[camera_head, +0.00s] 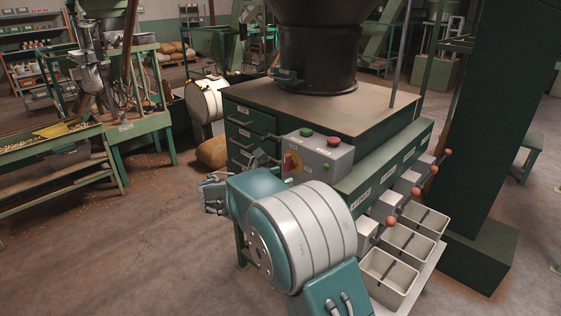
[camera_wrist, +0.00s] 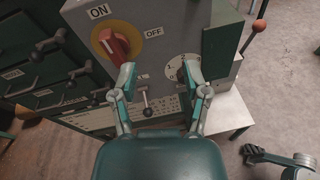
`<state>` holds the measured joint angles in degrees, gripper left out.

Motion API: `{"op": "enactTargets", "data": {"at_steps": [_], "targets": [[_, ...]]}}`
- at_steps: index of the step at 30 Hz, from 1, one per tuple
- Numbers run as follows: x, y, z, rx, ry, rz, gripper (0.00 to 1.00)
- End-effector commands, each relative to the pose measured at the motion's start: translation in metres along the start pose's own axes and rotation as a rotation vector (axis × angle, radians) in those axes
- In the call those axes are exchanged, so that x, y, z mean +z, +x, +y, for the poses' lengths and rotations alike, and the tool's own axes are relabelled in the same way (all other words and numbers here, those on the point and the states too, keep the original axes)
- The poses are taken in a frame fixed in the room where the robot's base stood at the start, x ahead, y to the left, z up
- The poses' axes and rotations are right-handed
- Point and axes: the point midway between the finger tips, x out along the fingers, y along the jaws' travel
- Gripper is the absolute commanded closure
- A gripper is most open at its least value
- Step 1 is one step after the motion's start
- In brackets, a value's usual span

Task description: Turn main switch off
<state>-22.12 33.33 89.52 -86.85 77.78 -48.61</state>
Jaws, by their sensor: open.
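The main switch is a red rotary knob on a yellow disc (camera_wrist: 117,43) on a grey control box. It also shows in the head view (camera_head: 292,163). The ON label (camera_wrist: 99,12) is above left of it and the OFF label (camera_wrist: 153,33) is to its right. The knob's handle is tilted, its upper end toward the ON side. My gripper (camera_wrist: 159,70) is open and empty in front of the box. Its left fingertip overlaps the knob's lower right edge in the picture; contact cannot be told.
A small numbered dial (camera_wrist: 174,69) is partly behind the right finger, and a small lever (camera_wrist: 146,107) is below. Red and green buttons (camera_head: 319,136) top the box. Drawers (camera_head: 243,133) are to the left; levers and bins (camera_head: 389,277) stand to the right.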

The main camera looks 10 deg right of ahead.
Motion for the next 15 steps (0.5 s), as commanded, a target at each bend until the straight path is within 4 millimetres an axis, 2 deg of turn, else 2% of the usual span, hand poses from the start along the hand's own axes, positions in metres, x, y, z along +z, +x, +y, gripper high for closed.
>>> {"op": "enactTargets", "data": {"at_steps": [1, 3, 6, 11, 15], "targets": [[-0.012, -0.004, 0.015, 0.031, -0.053, -0.040, 0.40], [-0.022, -0.009, 0.030, 0.065, -0.110, -0.091, 0.40], [-0.029, -0.014, 0.043, 0.095, -0.158, -0.138, 0.40], [-0.031, -0.010, 0.048, 0.105, -0.176, -0.156, 0.40], [-0.028, 0.010, 0.049, 0.102, -0.174, -0.154, 0.40]]}}
